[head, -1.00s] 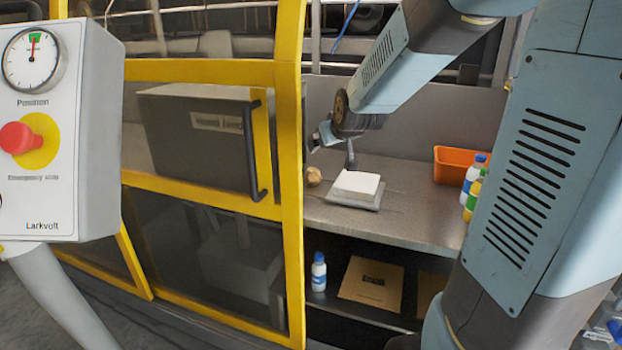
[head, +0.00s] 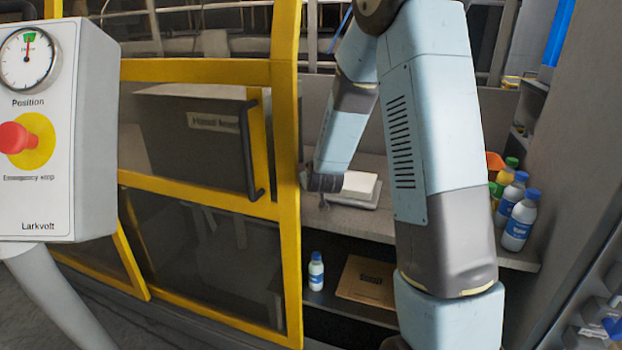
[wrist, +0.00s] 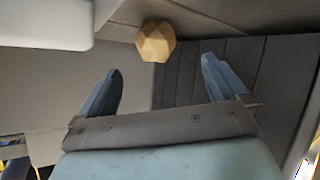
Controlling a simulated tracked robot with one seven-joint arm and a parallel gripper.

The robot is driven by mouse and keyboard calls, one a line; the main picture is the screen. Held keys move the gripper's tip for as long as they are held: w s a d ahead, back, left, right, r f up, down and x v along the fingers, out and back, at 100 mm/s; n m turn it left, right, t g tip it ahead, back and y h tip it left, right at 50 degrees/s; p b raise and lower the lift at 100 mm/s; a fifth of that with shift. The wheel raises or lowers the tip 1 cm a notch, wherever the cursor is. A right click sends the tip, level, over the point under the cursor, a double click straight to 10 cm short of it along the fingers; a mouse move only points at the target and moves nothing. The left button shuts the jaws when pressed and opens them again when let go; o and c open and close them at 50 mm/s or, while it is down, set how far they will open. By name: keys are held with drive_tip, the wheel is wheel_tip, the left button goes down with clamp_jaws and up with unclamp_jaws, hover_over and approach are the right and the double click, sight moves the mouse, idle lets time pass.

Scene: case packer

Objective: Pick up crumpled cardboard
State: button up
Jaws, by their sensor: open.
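The crumpled cardboard (wrist: 155,41) shows in the wrist view as a small tan faceted ball. It rests on the grey surface, ahead of my fingertips and roughly centred between them. My gripper (wrist: 160,67) is open, with nothing between its two blue-grey fingers. The ball looks apart from both fingers. In the head view my gripper (head: 322,192) is low over the left part of the worktop, just left of the white block, and its fingers are hard to make out. The ball is hidden there.
A white block (head: 360,184) on a grey plate sits close right of my gripper. A yellow-framed guard door (head: 287,170) stands close on the left. Bottles (head: 519,222) stand at the worktop's right. A lower shelf holds a bottle (head: 316,271) and a cardboard piece (head: 367,280).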

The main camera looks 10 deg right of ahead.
drive_tip(key=shift+d+x, duration=0.2)
drive_tip(key=shift+x, duration=3.35)
drive_tip(key=c, duration=1.1)
